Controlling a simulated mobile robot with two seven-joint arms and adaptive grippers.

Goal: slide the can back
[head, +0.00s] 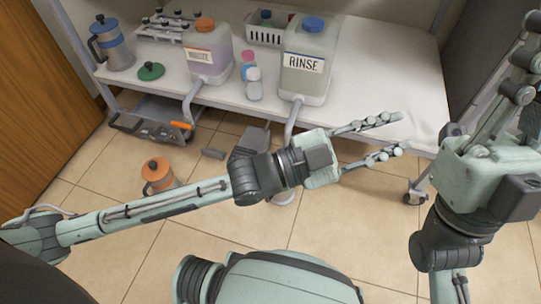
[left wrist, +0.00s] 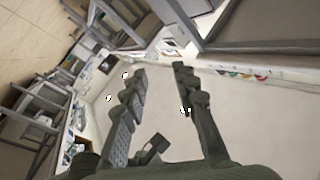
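Two things could be the can. A metal can with a blue lid (head: 110,42) stands at the left end of the white table. My left gripper (head: 404,133) is open and empty in front of the table, well to the right of both. In the left wrist view its spread fingers (left wrist: 160,70) have nothing between them. My right gripper (head: 522,62) points up at the right edge, partly cut off; its fingers look apart, with nothing seen between them.
On the white table (head: 370,75) stand a RINSE jug (head: 307,65), a WASTE jug (head: 208,55), small bottles (head: 254,84), a white basket (head: 263,34) and a green lid (head: 151,71). A grey tray (head: 150,125) is below. The table's right half is clear.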

